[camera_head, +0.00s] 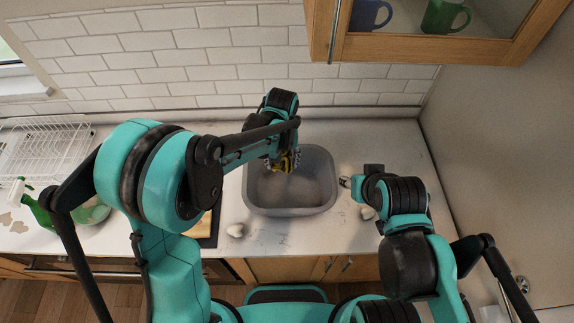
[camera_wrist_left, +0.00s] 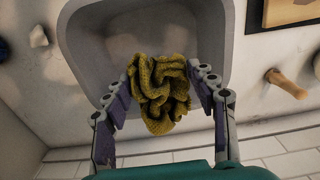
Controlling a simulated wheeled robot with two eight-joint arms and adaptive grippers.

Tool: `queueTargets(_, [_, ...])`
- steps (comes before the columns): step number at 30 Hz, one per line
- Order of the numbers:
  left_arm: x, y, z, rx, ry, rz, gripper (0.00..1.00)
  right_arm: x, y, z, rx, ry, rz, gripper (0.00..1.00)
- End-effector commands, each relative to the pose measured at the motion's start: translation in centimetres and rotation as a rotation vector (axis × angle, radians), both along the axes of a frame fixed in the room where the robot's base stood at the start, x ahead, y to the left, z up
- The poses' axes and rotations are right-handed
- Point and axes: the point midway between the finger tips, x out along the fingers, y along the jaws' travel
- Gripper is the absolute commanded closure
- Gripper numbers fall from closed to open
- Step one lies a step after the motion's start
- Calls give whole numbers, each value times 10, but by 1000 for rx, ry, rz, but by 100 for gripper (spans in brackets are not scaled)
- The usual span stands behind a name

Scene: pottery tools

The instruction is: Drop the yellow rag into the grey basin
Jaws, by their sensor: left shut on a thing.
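The grey basin (camera_head: 326,198) stands on the white counter against the tiled wall. My left gripper (camera_head: 288,163) is over the back left part of the basin, with its fingers shut on the crumpled yellow rag (camera_head: 287,164). In the left wrist view, the yellow rag (camera_wrist_left: 158,92) is bunched between the two fingers, with the grey basin (camera_wrist_left: 84,22) below and around it. The gap between rag and basin floor is hard to judge. My right gripper (camera_head: 352,182) is just right of the basin; its fingers are too small to read.
A white dish rack (camera_head: 45,145), a green spray bottle (camera_head: 32,208) and a green bowl (camera_head: 94,213) are at the left. Pale lumps (camera_head: 235,230) lie near the basin. A wall cabinet (camera_head: 440,47) with mugs hangs above right. A wooden-handled tool (camera_wrist_left: 287,83) shows in the wrist view.

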Motion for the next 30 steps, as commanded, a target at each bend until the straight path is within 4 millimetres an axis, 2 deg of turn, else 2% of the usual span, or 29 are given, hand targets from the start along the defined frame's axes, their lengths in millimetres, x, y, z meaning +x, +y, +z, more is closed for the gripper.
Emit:
queueTargets(1, [0,0,-9,0,0,0,52,0,0,-7,0,0,0,60])
queueTargets(12, [0,0,-52,0,0,0,52,0,0,-34,0,0,0,60])
queueTargets(22, [0,0,-55,0,0,0,52,0,0,-35,0,0,0,60])
queueTargets(24, [0,0,-55,0,0,0,30,0,0,-35,0,0,0,60])
queueTargets(25, [0,0,-55,0,0,0,22,0,0,-35,0,0,0,60])
queueTargets(26, [0,0,-55,0,0,0,19,0,0,-35,0,0,0,60])
queueTargets(30, [0,0,-55,0,0,0,19,0,0,-35,0,0,0,60])
